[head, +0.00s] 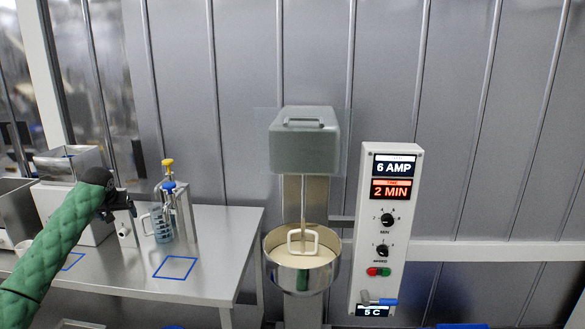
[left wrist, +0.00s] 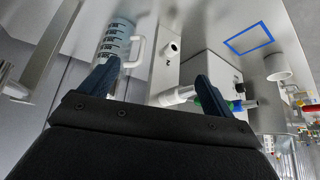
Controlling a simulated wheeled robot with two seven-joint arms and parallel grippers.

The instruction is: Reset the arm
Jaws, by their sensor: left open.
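My left arm, in a green padded sleeve, reaches in from the left in the head view. Its black left gripper (head: 122,205) is over the steel table, left of a measuring jug (head: 161,224). In the left wrist view the two dark blue fingers (left wrist: 152,88) are spread apart with nothing between them. The jug (left wrist: 116,42) shows there beyond the left fingertip, with bluish contents and a white handle. My right gripper is in neither view.
A mixer with a grey head (head: 303,140) and a steel bowl (head: 275,262) stands right of the steel table (head: 222,232). A control panel (head: 398,160) reads 6 AMP, 2 MIN, 5 C. Yellow and blue topped dispensers (head: 168,162) stand behind the jug. A blue square outline (head: 175,279) is empty.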

